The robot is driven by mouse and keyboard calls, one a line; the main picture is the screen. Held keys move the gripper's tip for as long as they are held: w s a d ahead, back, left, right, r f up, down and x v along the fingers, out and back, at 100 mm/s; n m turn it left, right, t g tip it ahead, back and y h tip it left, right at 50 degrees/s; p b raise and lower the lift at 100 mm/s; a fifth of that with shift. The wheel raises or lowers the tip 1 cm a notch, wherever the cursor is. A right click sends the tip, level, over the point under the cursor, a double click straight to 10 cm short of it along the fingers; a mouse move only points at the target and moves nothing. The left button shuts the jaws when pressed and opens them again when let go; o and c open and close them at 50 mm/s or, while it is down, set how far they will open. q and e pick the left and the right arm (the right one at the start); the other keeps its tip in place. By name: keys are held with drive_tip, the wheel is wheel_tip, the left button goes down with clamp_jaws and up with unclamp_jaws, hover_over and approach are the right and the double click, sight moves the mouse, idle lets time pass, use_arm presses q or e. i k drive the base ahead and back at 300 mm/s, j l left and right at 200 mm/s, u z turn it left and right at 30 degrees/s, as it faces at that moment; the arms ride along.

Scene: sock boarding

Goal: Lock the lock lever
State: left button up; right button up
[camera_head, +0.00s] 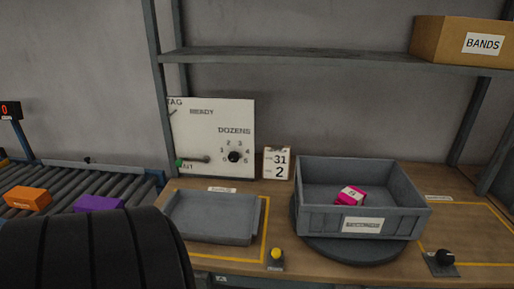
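I cannot tell for sure which part is the lock lever. A white panel (240,112) marked READY and DOZENS stands at the back of the bench. A small lever with a green end (179,163) lies low at its left, its label partly cut off. A black dial (235,156) sits among numbers on the panel. A black knob (445,257) on a small plate is at the front right, and a yellow button (276,254) is at the front middle. Neither gripper shows. A large dark ribbed part, possibly my own arm, covers the lower left.
A grey bin (318,218) with a pink box (350,196) in it stands on a dark round turntable (365,251). A shallow grey tray (210,238) lies to its left. A roller conveyor (70,182) carries orange and purple boxes. A shelf (300,57) spans above.

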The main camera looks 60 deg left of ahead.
sight(275, 253)
drive_tip(key=u, duration=1.4)
